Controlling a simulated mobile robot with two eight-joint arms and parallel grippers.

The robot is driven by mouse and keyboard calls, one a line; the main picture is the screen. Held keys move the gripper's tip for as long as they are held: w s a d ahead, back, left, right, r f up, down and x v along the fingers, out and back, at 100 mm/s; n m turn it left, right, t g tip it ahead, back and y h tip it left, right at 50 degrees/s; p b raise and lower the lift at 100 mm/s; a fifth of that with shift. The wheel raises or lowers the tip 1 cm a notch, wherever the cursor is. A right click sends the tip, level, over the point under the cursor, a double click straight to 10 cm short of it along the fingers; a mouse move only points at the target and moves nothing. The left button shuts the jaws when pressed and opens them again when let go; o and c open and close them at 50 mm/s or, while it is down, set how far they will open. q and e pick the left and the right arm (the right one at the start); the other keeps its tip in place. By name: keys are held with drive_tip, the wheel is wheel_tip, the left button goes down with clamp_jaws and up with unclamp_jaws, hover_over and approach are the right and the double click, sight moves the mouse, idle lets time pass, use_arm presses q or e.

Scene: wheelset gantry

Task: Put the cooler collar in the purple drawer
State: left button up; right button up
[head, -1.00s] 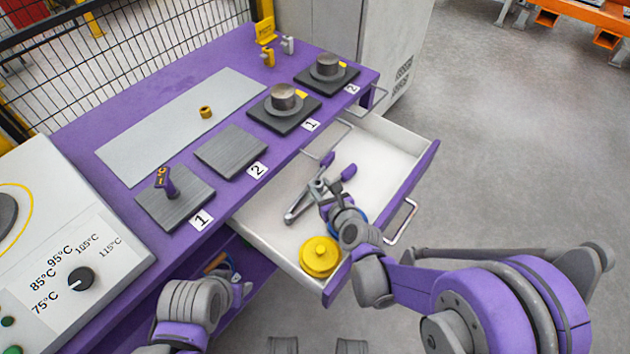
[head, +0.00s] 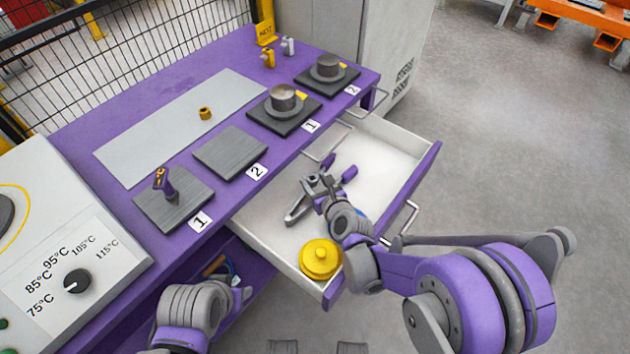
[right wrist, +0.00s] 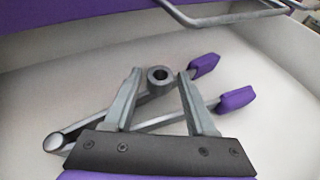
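The purple drawer (head: 413,192) is pulled out of the purple bench. In it lie a grey two-armed tool with purple handles (head: 349,174) and a yellow round part with a raised hub (head: 320,259). A small grey ring (right wrist: 160,77) shows at the tool in the right wrist view; I cannot tell if it is separate. No part is clearly identifiable as the cooler collar. My right gripper (head: 317,184) is over the drawer; in the right wrist view (right wrist: 159,74) its fingers are apart, either side of the ring, without visible contact. My left gripper (head: 240,292) is low beside the bench, its fingers unclear.
A heater box with a dial (head: 77,281) is at left.

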drive_tip(key=shift+o, duration=0.6)
drive_tip(key=shift+r, duration=0.25)
drive_tip(key=p+v, duration=0.1)
drive_tip(key=v, duration=1.1)
drive_tip(key=shift+r+p, duration=0.1)
drive_tip(key=shift+p, duration=0.3)
